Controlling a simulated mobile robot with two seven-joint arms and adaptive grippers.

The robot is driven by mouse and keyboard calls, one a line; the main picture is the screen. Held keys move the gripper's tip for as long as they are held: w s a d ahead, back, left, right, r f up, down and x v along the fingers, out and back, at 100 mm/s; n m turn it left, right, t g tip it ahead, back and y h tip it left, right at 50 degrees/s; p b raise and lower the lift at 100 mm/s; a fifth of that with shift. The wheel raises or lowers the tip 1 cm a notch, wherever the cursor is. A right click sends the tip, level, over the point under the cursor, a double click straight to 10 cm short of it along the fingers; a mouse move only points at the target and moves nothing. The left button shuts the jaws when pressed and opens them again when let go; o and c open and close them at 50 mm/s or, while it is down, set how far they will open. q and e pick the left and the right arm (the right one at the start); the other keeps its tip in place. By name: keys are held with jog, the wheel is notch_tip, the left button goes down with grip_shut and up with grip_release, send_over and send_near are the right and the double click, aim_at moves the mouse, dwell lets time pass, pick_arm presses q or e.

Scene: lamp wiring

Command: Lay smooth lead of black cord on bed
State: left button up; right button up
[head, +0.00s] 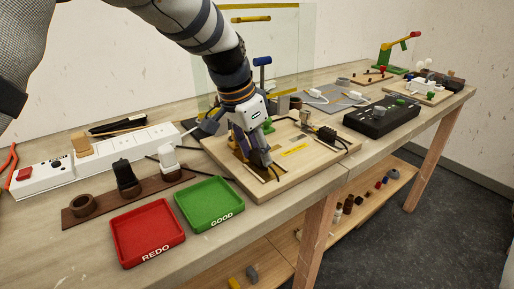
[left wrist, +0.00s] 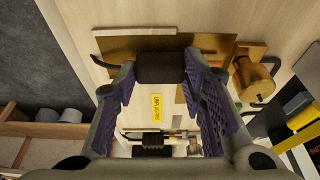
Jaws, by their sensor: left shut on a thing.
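My left gripper (head: 258,160) reaches down over the left part of a wooden board (head: 230,173). In the left wrist view my left gripper (left wrist: 160,70) is shut on a thick black piece (left wrist: 160,68), seemingly part of the black cord. A thin black lead (left wrist: 103,63) shows just left of the fingers. A brass plate (left wrist: 150,46), perhaps the bed, lies beneath and behind the held piece. I cannot tell whether the piece touches it. The head view mostly hides this spot behind my gripper. My right gripper is in neither view.
A red REDO tray (head: 148,232) and a green GOOD tray (head: 209,204) stand in front of the board. A brown rack with plugs (head: 100,205) and a white power strip (head: 120,147) are left. A black box (head: 381,117) stands right. A clear panel (head: 290,50) rises behind.

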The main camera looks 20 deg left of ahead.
pick_arm(q)
jog(key=shift+f, duration=0.2)
jog(key=o, duration=1.1)
